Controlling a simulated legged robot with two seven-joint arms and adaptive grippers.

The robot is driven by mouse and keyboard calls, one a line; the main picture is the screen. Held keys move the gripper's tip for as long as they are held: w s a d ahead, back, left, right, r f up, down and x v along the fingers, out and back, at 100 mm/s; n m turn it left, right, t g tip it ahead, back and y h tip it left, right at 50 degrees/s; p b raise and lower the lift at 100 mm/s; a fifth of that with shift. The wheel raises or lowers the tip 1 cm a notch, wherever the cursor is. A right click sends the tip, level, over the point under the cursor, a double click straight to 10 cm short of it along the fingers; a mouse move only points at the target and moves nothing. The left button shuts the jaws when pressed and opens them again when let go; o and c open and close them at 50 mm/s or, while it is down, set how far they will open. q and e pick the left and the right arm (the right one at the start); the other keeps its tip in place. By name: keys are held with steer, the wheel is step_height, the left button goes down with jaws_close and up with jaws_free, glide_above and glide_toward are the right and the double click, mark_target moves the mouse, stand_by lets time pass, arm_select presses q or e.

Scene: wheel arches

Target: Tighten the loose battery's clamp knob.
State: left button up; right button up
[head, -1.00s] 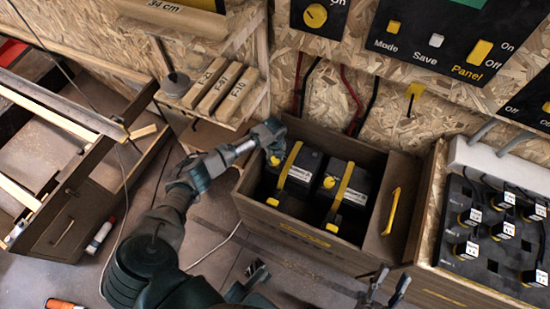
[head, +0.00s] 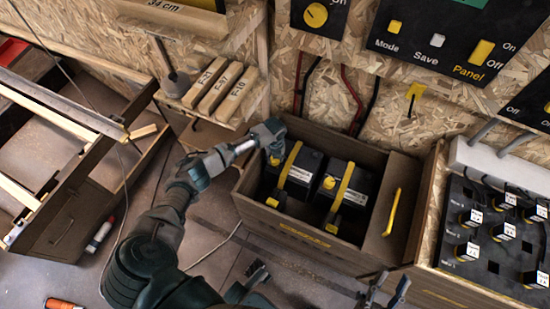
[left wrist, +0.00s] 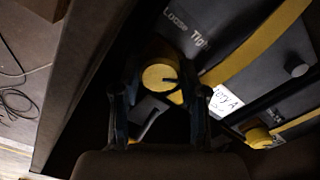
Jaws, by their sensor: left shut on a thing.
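Two dark batteries, a left one (head: 308,172) and a right one (head: 362,187), sit side by side in a brown wooden box. A yellow strap crosses each, with yellow knobs at its ends. My left gripper (head: 274,150) is at the far end of the left battery's strap. In the left wrist view, its two fingers stand either side of a round yellow clamp knob (left wrist: 159,78), shut on it. The words "Loose" and "Tight" are printed on the battery beside the knob. My right gripper (head: 386,290) is empty, fingers apart, in front of the box.
A loose panel with a yellow handle (head: 392,212) is at the box's right end. A board of small labelled plugs (head: 485,235) stands further right. Labelled wooden blocks (head: 213,84) lie on a shelf behind left. Cables run up the back wall.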

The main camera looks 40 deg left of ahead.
arm_select(q)
steer(key=o, duration=0.8)
steer(key=shift+a+f, duration=0.15)
steer(key=o, duration=0.3)
steer(key=shift+o, duration=0.2)
steer(key=shift+w, duration=0.1)
step_height(320, 180, up, 12)
steer(key=shift+f, duration=0.15)
